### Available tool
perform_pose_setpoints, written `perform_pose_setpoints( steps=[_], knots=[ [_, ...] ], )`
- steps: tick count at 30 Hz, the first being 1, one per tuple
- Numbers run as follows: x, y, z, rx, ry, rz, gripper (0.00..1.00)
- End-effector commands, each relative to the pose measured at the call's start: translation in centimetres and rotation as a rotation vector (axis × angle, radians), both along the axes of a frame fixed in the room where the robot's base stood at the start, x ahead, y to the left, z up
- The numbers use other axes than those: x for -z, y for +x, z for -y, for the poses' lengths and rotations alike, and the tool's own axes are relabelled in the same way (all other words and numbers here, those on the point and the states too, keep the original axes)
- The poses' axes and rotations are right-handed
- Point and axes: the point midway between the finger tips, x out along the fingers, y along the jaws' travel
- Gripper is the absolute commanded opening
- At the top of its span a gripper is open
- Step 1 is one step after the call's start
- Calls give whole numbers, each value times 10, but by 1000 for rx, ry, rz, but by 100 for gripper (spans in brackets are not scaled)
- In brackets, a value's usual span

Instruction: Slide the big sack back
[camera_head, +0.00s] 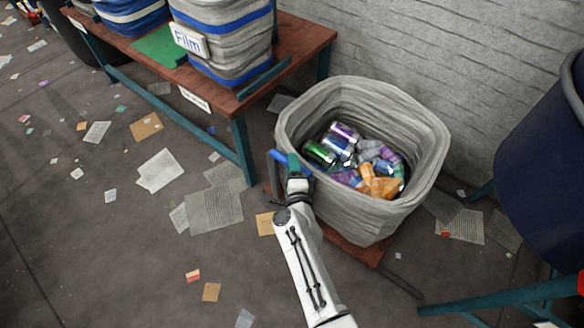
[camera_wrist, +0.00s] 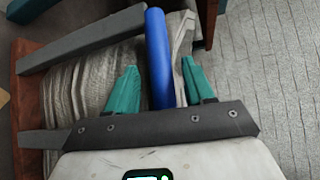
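The big sack (camera_head: 425,190) is grey, wide-mouthed and upright, with several crushed cans inside. It stands on a low red-brown base (camera_head: 355,250). A blue bar (camera_head: 276,155) is at the sack's left side, and the wrist view shows it lengthwise (camera_wrist: 158,50). My gripper (camera_head: 293,163) is at this bar, beside the sack. In the wrist view its teal fingers (camera_wrist: 158,88) stand apart, with the bar and a pale grey strip between them. A gap shows between the left finger and the bar. The grey sack side (camera_wrist: 95,80) lies behind the left finger.
A red-brown table (camera_head: 290,45) with teal legs carries striped bags, one labelled Film (camera_head: 235,30), at the upper left. A white brick wall (camera_head: 430,50) is behind the sack. A dark blue container (camera_head: 545,160) stands at right. Scattered papers (camera_head: 160,170) lie on the open floor at left.

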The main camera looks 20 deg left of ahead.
Motion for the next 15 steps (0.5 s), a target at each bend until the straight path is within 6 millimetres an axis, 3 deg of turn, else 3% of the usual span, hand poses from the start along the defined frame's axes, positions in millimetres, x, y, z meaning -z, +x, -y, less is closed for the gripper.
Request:
perform_pose_setpoints(
  steps=[8, 15],
  knots=[
    [-3, -5, 2, -1, -1, 0, 53],
    [-10, -37, 17, -2, -1, -1, 53]
  ],
)
